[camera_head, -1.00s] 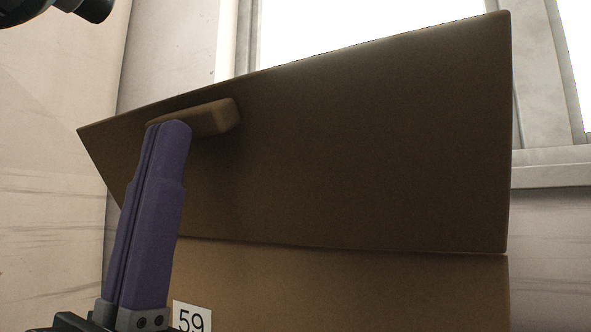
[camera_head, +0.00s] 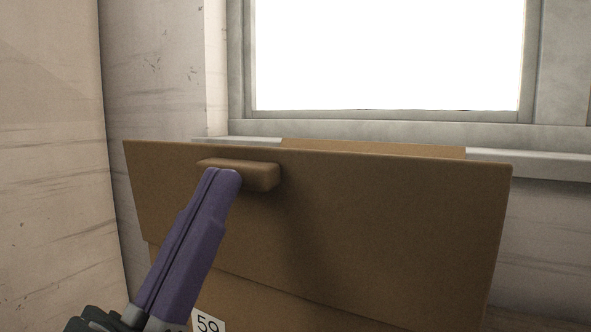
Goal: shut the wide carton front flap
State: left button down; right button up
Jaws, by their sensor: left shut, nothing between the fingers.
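The carton's front flap (camera_head: 390,215) is a wide brown panel standing up, tilted, above the carton front. A brown bar-shaped tab (camera_head: 255,175) sticks out near its top left. My left gripper (camera_head: 225,174) has purple fingers pressed together with nothing between them. Its tips are at the tab's lower left part and seem to touch it, though exact contact is hard to tell. The carton's front wall (camera_head: 270,302) shows below the flap, with a white label (camera_head: 207,322) partly cut off at the bottom. The carton's inside is hidden behind the flap. My right gripper is out of view.
Another brown cardboard edge (camera_head: 375,149) shows behind the flap's top. A bright window (camera_head: 390,55) with a grey sill (camera_head: 535,165) is behind the carton. A pale wall (camera_head: 50,160) stands close on the left.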

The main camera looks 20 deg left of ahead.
aim_at(245, 161)
pick_arm(q)
jog(key=w+r+g+p, duration=0.1)
jog(key=w+g+p, duration=0.1)
jog(key=p, duration=0.3)
jog(key=w+r+g+p, duration=0.2)
jog(key=p, duration=0.3)
jog(key=shift+d+r+y+p, duration=0.1)
jog(key=shift+d+y+p, duration=0.05)
jog(key=shift+y+p, duration=0.25)
jog(key=w+g+p, duration=0.4)
jog(key=g+p, duration=0.1)
jog(key=p, duration=0.4)
jog(key=shift+w+d, duration=0.15)
jog(key=shift+w, duration=0.1)
jog(key=shift+w+d+f+g+y+p, duration=0.15)
jog(key=shift+w+f+g+y+p, duration=0.05)
jog(key=shift+w+f+g+p, duration=1.65)
jog(key=shift+w+d+f+g+y+p, duration=0.2)
jog(key=shift+w+f+g+p, duration=1.2)
jog(key=shift+w+g, duration=0.75)
jog(key=shift+s+f, duration=0.15)
jog(key=shift+s, duration=0.1)
